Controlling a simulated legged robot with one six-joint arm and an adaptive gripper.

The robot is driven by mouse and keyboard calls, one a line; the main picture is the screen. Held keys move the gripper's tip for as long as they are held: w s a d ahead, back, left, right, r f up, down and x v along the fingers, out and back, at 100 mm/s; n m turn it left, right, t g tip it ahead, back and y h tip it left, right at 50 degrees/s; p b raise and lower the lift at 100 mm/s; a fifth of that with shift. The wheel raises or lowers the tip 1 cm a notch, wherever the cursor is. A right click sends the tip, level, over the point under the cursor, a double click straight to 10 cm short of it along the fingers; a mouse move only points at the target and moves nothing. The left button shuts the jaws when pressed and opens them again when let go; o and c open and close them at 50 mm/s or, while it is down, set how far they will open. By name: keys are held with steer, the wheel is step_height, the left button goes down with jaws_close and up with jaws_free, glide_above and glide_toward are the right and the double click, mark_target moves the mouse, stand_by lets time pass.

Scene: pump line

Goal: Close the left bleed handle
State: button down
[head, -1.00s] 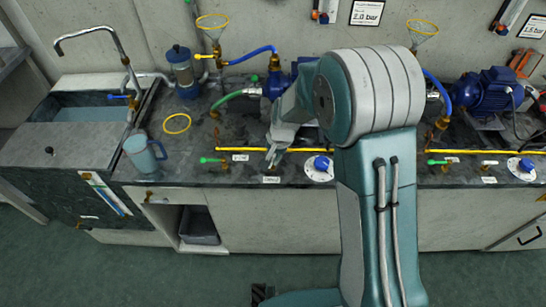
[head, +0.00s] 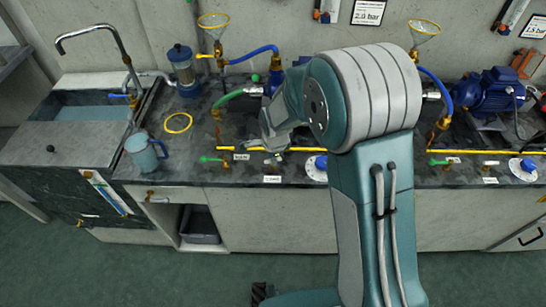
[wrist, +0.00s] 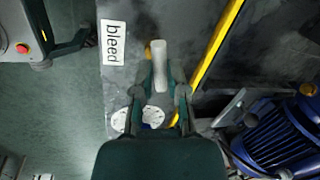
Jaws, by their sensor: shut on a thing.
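The bleed handle (wrist: 158,55) is a pale lever on a small brass valve (wrist: 148,50), beside the white "bleed" label (wrist: 112,42) at the bench's front edge. My gripper (wrist: 159,88) is shut on this lever, with one finger on each side of it in the wrist view. In the head view my gripper (head: 273,157) is low over the bench, just behind the small white label (head: 272,179). The lever is too small there to make out clearly, and my wrist hides part of the area.
A yellow pipe (wrist: 215,45) runs along the bench behind the valve. A white dial with a blue knob (head: 318,166) stands to the right, partly hidden by my arm. A green handle (head: 210,159) is to the left. A blue motor (wrist: 280,140) shows in the wrist view.

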steer(key=shift+a+m+h, duration=0.15)
steer(key=shift+m+h, duration=0.15)
steer(key=shift+m, duration=1.2)
steer(key=c, duration=0.7)
jaws_free()
steer(key=shift+a, duration=0.1)
steer(key=shift+o, duration=0.2)
step_height(320, 180, up, 12)
steer(key=s, duration=0.2)
steer(key=shift+a+f, duration=0.15)
steer(key=shift+f, duration=0.05)
steer(key=shift+s, duration=0.1)
